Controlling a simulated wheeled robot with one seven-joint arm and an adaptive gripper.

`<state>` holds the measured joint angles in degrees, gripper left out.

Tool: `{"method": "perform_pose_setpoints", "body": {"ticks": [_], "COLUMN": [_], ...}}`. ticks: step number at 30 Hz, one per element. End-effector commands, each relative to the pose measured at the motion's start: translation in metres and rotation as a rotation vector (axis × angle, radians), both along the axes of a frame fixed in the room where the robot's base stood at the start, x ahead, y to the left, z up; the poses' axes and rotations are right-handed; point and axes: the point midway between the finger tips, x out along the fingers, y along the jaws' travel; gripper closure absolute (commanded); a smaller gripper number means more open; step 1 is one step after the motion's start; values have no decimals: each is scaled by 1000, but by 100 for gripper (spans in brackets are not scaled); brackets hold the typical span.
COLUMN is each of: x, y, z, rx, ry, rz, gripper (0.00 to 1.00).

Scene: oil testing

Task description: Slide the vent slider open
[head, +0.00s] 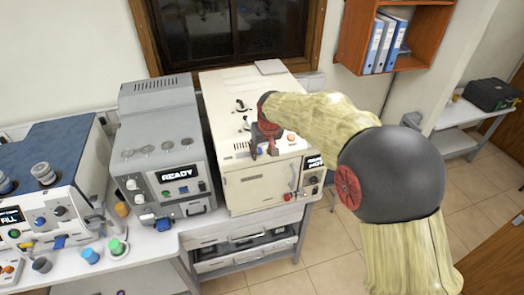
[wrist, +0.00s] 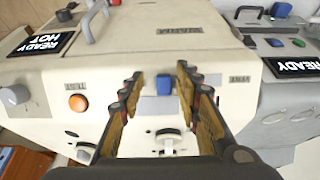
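A small blue block, which looks like the vent slider (wrist: 164,84), sits in a pale track on the cream top of the oven-like machine (head: 225,100). My gripper (wrist: 160,78) is open, with one finger on each side of the blue block and gaps between. I cannot tell how far the fingertips are above the surface. In the head view my gripper (head: 265,146) is over the front part of the machine's top and mostly hides the slider.
An orange button (wrist: 78,102) is left of the slider in the wrist view, and a white switch (wrist: 169,136) is nearer the wrist. A grey machine (head: 160,150) reading READY stands beside the cream one. Several knobs and bottles fill the bench's left side.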

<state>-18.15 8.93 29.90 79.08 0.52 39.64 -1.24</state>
Motion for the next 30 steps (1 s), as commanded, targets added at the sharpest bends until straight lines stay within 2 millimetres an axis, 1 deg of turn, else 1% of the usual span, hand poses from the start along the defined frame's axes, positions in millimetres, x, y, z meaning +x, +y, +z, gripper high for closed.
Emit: {"method": "perform_pose_setpoints", "body": {"ticks": [5,12,18,24,30], "x": [-6,-24,-36,-42,-42], "y": [-2,-9,-13,-15,-15], "z": [21,66,96,108,109], "rx": [2,2,0,-1,-1], "ry": [-6,-5,-4,-1,-1], "rz": [0,0,0,0,0], "gripper": [67,67,67,67,67]}}
